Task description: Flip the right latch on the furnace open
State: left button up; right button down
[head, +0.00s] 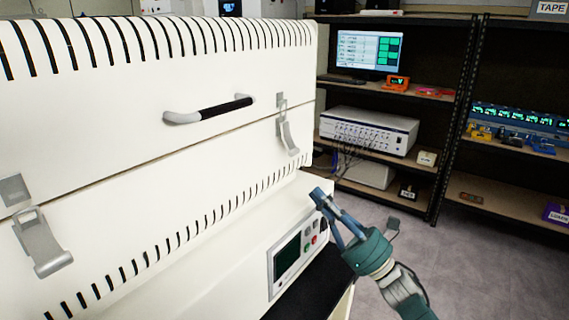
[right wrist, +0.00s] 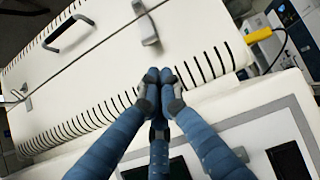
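The furnace (head: 190,185) is a large white box with a slotted lid and body, filling the left of the head view. Its right latch (head: 288,136) is a grey metal lever hanging below the lid seam, near the body's right end; it also shows at the top of the right wrist view (right wrist: 148,30). The left latch (head: 41,245) hangs at the lower left. My right gripper (head: 319,194) has its blue fingers drawn together with nothing visible between them. It is below the right latch, in front of the lower body, apart from the latch. My left gripper is out of view.
A black-and-white handle (head: 212,110) sticks out from the lid. A control panel (head: 293,256) is just below my right gripper. Shelves (head: 387,180) with a monitor and instruments stand behind at right. Open floor (head: 475,260) lies to the right.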

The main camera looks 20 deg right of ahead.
aim_at(290, 139)
jog(key=p+x, duration=0.3)
jog(key=x, duration=0.5)
jog(key=shift+r, duration=0.35)
jog(key=shift+w+a+r+p, duration=0.3)
jog(key=shift+w+a+p, duration=0.1)
jog(key=shift+w, duration=0.1)
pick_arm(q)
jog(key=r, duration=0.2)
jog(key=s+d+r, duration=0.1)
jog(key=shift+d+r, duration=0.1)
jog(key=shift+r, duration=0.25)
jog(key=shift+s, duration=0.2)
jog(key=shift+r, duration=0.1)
